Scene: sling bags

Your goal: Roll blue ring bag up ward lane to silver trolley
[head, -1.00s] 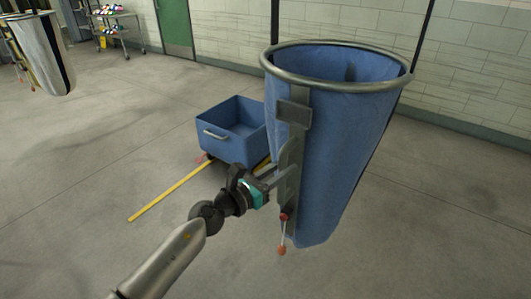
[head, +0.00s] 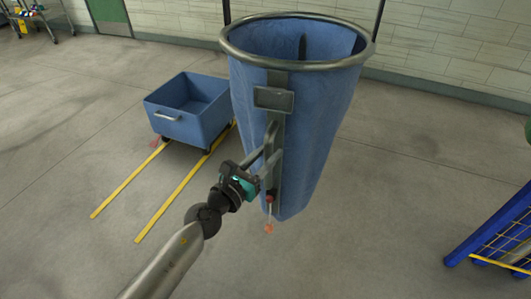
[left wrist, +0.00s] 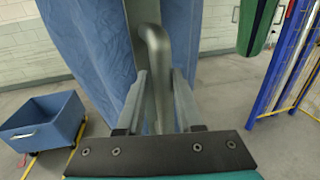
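The blue ring bag (head: 300,120) hangs upright from a grey metal ring, with a grey plate and handle on its near side. My left gripper (head: 264,160) is at that handle in the head view. In the left wrist view the fingers (left wrist: 160,95) lie close on both sides of the grey handle bar (left wrist: 156,50) and appear shut on it. The bag's blue cloth (left wrist: 90,45) fills the space behind. A silver trolley with colourful items (head: 40,22) stands far off at the top left, partly cut off. My right gripper is not in view.
A blue wheeled tub (head: 188,128) stands left of the bag by two yellow floor strips (head: 180,196). A blue frame with yellow netting (head: 485,235) is at the right edge. A brick wall (head: 430,50) runs behind. The left floor is mostly clear.

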